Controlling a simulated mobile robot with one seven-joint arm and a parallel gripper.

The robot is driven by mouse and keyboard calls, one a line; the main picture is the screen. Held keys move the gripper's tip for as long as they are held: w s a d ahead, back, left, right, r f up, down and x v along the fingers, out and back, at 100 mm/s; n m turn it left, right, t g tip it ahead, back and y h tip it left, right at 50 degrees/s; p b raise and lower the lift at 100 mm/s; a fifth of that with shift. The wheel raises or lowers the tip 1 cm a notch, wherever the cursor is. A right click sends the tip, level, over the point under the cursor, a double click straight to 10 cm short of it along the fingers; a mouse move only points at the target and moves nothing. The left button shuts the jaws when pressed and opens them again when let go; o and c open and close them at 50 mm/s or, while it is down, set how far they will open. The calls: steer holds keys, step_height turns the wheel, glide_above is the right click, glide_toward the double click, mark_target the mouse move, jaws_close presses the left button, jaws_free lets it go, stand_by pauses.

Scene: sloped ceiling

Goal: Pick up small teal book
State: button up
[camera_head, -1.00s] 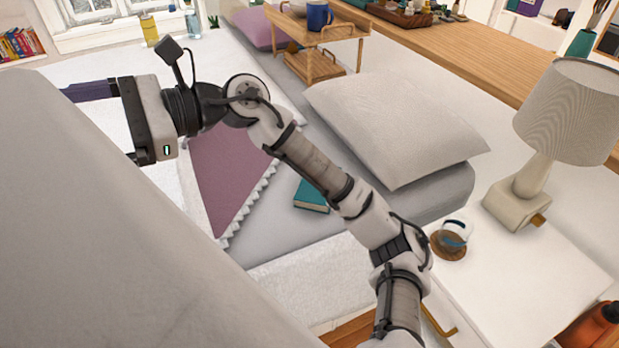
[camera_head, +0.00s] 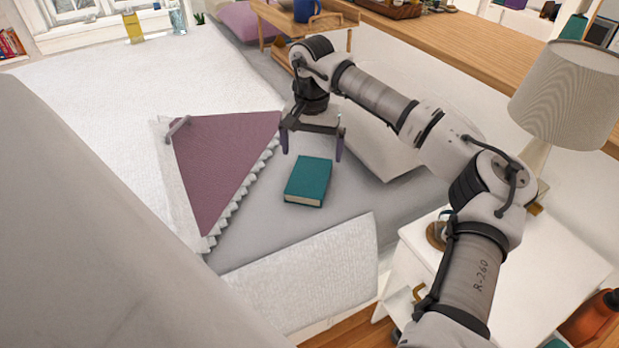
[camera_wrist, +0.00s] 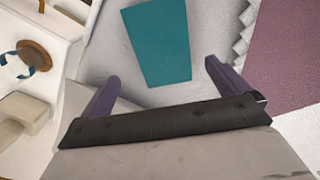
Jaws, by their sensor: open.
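The small teal book (camera_head: 308,179) lies flat on the grey bed sheet (camera_head: 262,232), right of the purple folded cloth. My gripper (camera_head: 312,150) is open and empty, its purple fingers pointing down just behind and above the book in the head view. In the wrist view, the book (camera_wrist: 158,40) lies ahead of the fingertips, roughly between their lines. My gripper (camera_wrist: 160,80) does not touch it there. Nothing covers the book.
A grey pillow (camera_head: 372,150) lies behind my arm. The purple cloth (camera_head: 225,160) with a toothed edge is on the left. A white nightstand (camera_head: 540,270) with a lamp (camera_head: 566,100) and a cup on a coaster (camera_wrist: 34,54) stands to the right.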

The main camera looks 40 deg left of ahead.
mark_target(310, 175)
steer(key=f, duration=0.7)
steer(key=shift+s+f, duration=0.25)
steer(key=shift+f, duration=0.1)
steer(key=shift+a, duration=0.1)
steer(key=c, duration=1.1)
steer(key=shift+o, duration=0.2)
steer(key=shift+r, duration=0.15)
